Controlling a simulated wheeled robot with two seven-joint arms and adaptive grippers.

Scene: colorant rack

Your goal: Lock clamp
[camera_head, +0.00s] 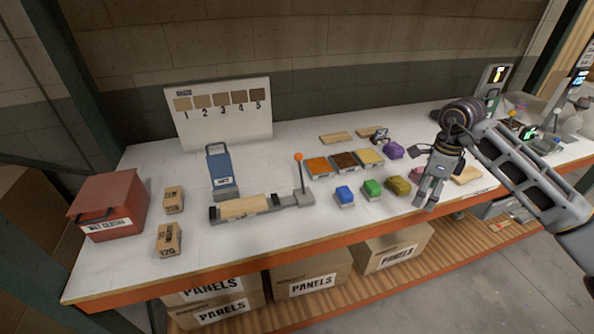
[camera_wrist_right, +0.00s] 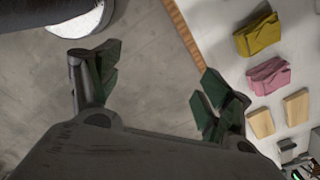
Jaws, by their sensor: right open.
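The clamp (camera_head: 290,201) sits on the white tabletop, left of centre in the head view. Its lever stands upright with an orange ball knob (camera_head: 299,157) on top. A light wooden board (camera_head: 246,207) lies in the clamp, between a dark end block at the left and the lever base at the right. My right gripper (camera_head: 428,200) is open and empty near the table's front edge, well to the right of the clamp. In the right wrist view its fingers (camera_wrist_right: 155,85) are spread wide over the floor and table edge. My left gripper is not in view.
A blue holder (camera_head: 221,170) stands behind the clamp. Blue (camera_head: 344,195), green (camera_head: 372,187) and yellow (camera_head: 399,186) cloths lie between clamp and right gripper, with colorant trays (camera_head: 343,161) behind them. A red box (camera_head: 108,205) and two small cartons (camera_head: 168,240) stand at left.

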